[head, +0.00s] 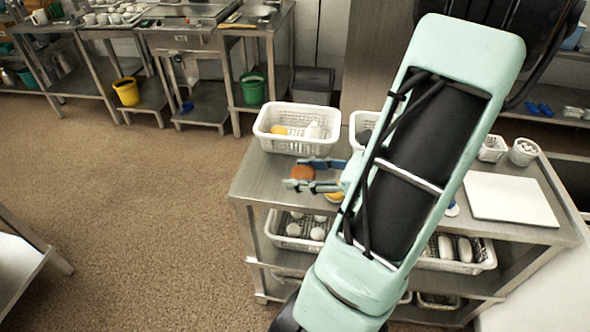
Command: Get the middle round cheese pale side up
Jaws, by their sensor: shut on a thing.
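My gripper (297,173) reaches in from the right over the left end of the steel table (262,178). Its two fingers are closed on a round orange-brown thing, which looks like a round cheese (303,173). The side of the cheese that I see is orange-brown; no pale side shows. I cannot tell whether it touches the table top. A yellow-orange piece (335,197) shows just below the gripper, partly hidden by my arm. My arm covers much of the table's middle, so other cheeses there may be hidden.
A white perforated basket (297,146) with yellow and white items stands behind the gripper. Another basket (360,119) is partly behind my arm. A white board (511,200) and two small baskets (493,149) are at the right. Baskets of pale items (292,243) sit on the shelf below.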

